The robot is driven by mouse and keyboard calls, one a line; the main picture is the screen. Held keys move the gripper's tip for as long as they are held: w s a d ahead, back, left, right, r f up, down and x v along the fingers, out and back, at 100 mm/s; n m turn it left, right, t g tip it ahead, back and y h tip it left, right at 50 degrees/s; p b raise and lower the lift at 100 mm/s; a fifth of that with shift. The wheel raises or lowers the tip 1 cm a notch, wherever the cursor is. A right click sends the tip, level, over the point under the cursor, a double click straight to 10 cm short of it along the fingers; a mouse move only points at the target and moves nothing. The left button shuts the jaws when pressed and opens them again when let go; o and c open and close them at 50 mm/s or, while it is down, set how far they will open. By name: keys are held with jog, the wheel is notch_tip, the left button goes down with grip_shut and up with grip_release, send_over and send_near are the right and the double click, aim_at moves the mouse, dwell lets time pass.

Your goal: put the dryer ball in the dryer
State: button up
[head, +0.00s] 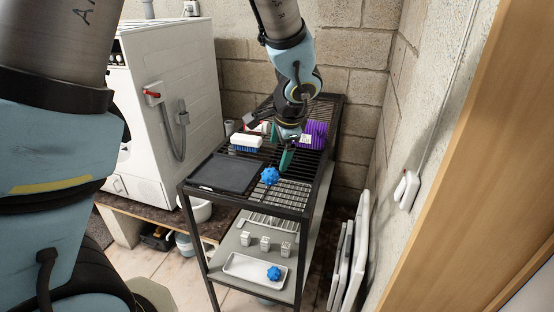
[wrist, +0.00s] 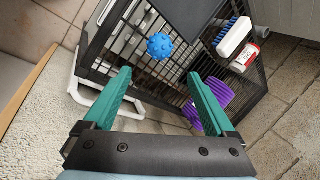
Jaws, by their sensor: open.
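A blue knobbly dryer ball (head: 269,175) sits on the slatted top of the black metal rack (head: 243,206), near its front. A second blue knobbly ball (head: 274,273) lies in the white tray on the lower shelf. My gripper (head: 287,160) is above the rack top, just behind and right of the upper ball in the head view. In the wrist view the ball (wrist: 160,46) shows ahead of my open, empty gripper (wrist: 159,74), roughly centred between the teal fingers and apart from them. The white machine (head: 172,85) at the left looks like the dryer; my arm hides much of its front.
A dark flat tray (head: 226,174), a white-and-blue brush (head: 245,142) and a purple basket-like item (head: 314,134) share the rack top. Several small pale boxes (head: 265,243) stand on the lower shelf. White folded panels (head: 350,255) lean at the right wall. A white bowl (head: 197,210) is left of the rack.

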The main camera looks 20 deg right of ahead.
jog(key=shift+s+r, duration=0.15)
jog(key=shift+r, duration=0.2)
